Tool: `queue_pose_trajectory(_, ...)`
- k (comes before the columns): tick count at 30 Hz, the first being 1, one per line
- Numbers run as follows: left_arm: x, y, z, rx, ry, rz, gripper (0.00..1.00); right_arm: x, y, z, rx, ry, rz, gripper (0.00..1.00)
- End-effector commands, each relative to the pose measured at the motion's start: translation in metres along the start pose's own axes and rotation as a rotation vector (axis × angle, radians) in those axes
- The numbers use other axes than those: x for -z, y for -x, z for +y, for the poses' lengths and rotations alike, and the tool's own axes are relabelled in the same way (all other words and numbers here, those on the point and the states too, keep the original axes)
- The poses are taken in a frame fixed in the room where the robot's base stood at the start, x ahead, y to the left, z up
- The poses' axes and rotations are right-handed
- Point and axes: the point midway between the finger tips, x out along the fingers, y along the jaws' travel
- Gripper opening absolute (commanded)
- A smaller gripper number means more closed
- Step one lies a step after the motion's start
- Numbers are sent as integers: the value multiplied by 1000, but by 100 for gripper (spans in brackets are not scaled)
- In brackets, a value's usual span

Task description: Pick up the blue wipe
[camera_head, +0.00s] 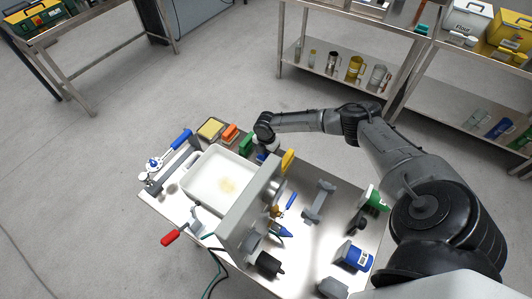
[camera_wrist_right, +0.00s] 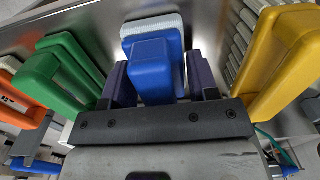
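The blue wipe (camera_wrist_right: 152,55), a blue handle on a pale textured pad, stands at the centre of the right wrist view. My right gripper (camera_wrist_right: 160,84) has one dark finger on each side of its handle. A gap shows on the right of the handle, so the fingers are open around it; contact on the left is unclear. In the head view the right gripper (camera_head: 263,150) is at the table's far edge, mostly hidden by its own wrist. A little blue of the wipe (camera_head: 261,157) shows below it. My left gripper is not in view.
A green wipe (camera_head: 246,145) and an orange one (camera_head: 230,132) stand left of the gripper, a yellow one (camera_head: 288,160) right. A white tray (camera_head: 198,199) lies in front, beside a grey upright panel (camera_head: 248,215). Tools crowd the table's right half.

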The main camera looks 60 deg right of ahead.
Motion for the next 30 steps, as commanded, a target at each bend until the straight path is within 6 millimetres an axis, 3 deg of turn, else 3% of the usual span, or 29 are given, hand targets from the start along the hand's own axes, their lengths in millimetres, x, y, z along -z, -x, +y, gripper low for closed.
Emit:
queue_pose_trajectory(8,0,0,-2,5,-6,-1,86,0,0,0,0,0,0,28)
queue_pose_trajectory(20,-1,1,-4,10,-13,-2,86,0,8,0,-1,1,0,28)
queue_pose_trajectory(28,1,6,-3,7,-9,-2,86,-2,46,-1,-2,1,-2,28)
queue_pose_trajectory(30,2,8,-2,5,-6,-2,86,-8,51,-16,2,1,-3,28)
